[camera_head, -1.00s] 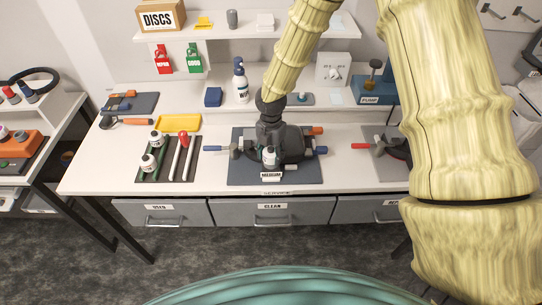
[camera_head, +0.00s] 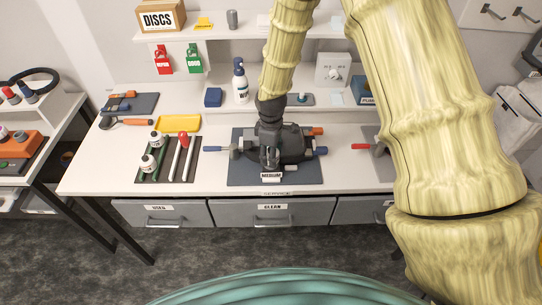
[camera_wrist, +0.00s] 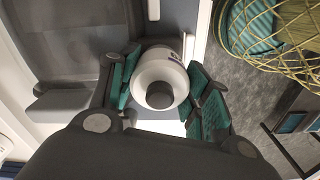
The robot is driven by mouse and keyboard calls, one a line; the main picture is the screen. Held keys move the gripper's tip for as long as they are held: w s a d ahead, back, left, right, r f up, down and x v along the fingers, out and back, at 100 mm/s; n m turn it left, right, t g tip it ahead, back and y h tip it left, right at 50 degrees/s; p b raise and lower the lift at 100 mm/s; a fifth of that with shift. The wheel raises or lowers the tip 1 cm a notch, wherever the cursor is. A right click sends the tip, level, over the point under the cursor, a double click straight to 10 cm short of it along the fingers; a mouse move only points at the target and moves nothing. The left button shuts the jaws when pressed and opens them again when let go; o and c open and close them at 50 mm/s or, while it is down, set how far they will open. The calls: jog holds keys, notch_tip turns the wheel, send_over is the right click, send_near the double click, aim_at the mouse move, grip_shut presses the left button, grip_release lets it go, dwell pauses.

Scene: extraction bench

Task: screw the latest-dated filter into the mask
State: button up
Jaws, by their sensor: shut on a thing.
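My gripper (camera_head: 270,157) is over the middle of the bench, in front of a dark grey fixture (camera_head: 292,147) with blue and orange ends on a dark mat (camera_head: 240,176). In the wrist view, my gripper (camera_wrist: 166,92) is shut on a white bottle-like canister (camera_wrist: 160,68) with a dark round end, between its green pads. The canister does not show clearly in the head view. No date can be read on it. I cannot make out which thing is the mask.
A dark tray (camera_head: 167,172) at left holds two white bottles (camera_head: 157,139), a red-topped stick and other rods. A yellow tray (camera_head: 180,122) lies behind it. Drawers (camera_head: 272,213) are below the bench edge.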

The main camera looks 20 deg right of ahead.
jog(key=m, duration=0.6)
jog(key=o, duration=1.2)
